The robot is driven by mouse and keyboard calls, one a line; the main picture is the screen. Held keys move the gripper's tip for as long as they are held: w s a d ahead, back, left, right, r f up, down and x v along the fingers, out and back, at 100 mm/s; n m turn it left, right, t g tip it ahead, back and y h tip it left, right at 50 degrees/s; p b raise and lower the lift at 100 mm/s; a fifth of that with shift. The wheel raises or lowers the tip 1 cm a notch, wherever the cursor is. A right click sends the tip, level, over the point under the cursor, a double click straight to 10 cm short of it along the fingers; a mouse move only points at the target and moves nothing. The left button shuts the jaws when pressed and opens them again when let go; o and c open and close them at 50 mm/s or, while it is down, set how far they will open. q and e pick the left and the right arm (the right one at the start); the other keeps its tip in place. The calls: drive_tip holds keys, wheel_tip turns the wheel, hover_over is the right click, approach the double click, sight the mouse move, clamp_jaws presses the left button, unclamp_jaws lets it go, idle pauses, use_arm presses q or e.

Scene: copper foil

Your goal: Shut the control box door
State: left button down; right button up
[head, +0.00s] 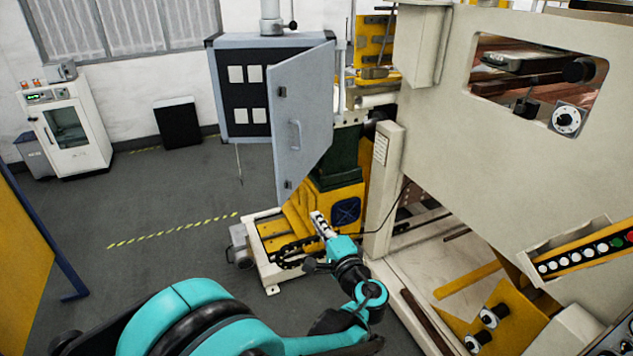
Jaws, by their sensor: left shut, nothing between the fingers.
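The control box (226,108) is a grey cabinet with a black inside and several pale panels, hanging at the upper middle of the head view. Its grey door (302,122) stands open, swung out to the right and toward me, with a handle on the face that shows. My left gripper (319,217) is below and slightly right of the door's lower edge, apart from it in the picture. It is shut and empty. My left arm in teal and black reaches up to it from the bottom. My right gripper is not in view.
A large beige machine (435,159) fills the right side, with a button panel (588,253) at its lower right. A yellow and green machine part (334,177) stands behind the door. Open grey floor (180,205) lies to the left. A yellow panel (22,260) stands at the left edge.

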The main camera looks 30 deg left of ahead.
use_arm(q)
approach(285, 188)
drive_tip(key=w+a, duration=0.1)
drive_tip(key=w, duration=0.4)
drive_tip(key=a, duration=0.1)
drive_tip(key=a+p, duration=0.1)
drive_tip(key=shift+s+a, duration=0.25)
drive_tip(key=shift+a, duration=0.05)
drive_tip(key=shift+s+a, duration=0.15)
drive_tip(key=shift+a, duration=0.35)
drive_tip(key=shift+f, duration=0.1)
drive_tip(key=shift+a, duration=0.1)
